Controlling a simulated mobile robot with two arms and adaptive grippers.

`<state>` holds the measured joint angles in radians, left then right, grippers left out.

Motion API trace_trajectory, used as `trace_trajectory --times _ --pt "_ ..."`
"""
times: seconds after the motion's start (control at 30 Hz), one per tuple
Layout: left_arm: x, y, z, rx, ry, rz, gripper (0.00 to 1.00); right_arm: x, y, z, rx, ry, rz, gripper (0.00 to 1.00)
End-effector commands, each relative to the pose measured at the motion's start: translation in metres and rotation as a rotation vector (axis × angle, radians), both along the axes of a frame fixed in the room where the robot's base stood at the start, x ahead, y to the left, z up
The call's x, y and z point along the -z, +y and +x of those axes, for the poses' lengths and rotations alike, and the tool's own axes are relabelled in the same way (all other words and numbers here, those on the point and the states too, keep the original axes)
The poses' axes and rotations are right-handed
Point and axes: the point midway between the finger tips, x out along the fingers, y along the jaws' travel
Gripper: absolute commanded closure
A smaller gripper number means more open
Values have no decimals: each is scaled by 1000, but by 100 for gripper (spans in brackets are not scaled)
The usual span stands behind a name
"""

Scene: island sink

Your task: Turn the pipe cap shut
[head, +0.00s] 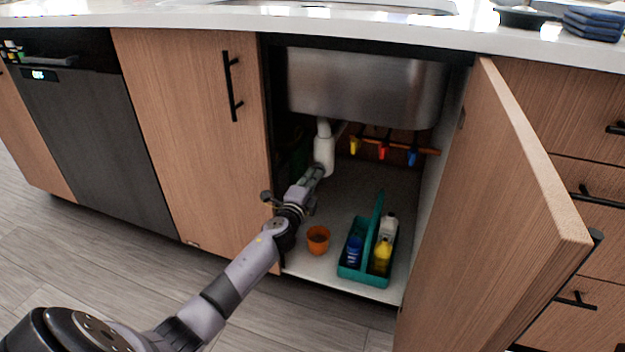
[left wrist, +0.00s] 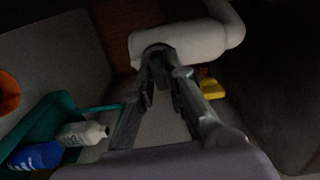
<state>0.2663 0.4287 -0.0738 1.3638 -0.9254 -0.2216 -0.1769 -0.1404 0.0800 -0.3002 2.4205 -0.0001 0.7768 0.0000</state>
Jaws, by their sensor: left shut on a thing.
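The white drain pipe (head: 324,142) hangs under the steel sink inside the open cabinet. The pipe cap is at its lower end, mostly hidden by my gripper in the head view. My left gripper (head: 318,171) reaches in from the left and is shut on the cap. In the left wrist view the two fingers (left wrist: 158,62) converge at the near end of the white pipe piece (left wrist: 185,42). The exact grip on the cap is dark and partly hidden. My right gripper is not in view.
An orange cup (head: 318,240) and a teal caddy (head: 358,275) with bottles stand on the cabinet floor. Yellow, red and blue valves (head: 383,150) line the back. The open door (head: 500,210) bounds the right; the left door (head: 190,130) is shut.

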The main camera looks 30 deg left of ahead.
Motion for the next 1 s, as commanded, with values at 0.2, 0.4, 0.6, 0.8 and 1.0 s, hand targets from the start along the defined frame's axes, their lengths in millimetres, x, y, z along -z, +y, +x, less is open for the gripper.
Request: trace_trajectory --times 0.2,0.4,0.6,0.8,1.0 --pt "1 -1 0 2 13 46 100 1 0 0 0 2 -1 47" --pt "1 -1 0 2 16 57 100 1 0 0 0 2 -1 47" --pt "1 -1 0 2 16 57 100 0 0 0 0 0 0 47" --pt "1 -1 0 2 15 56 78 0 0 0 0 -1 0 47" --pt "1 -1 0 1 14 54 68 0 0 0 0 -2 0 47"
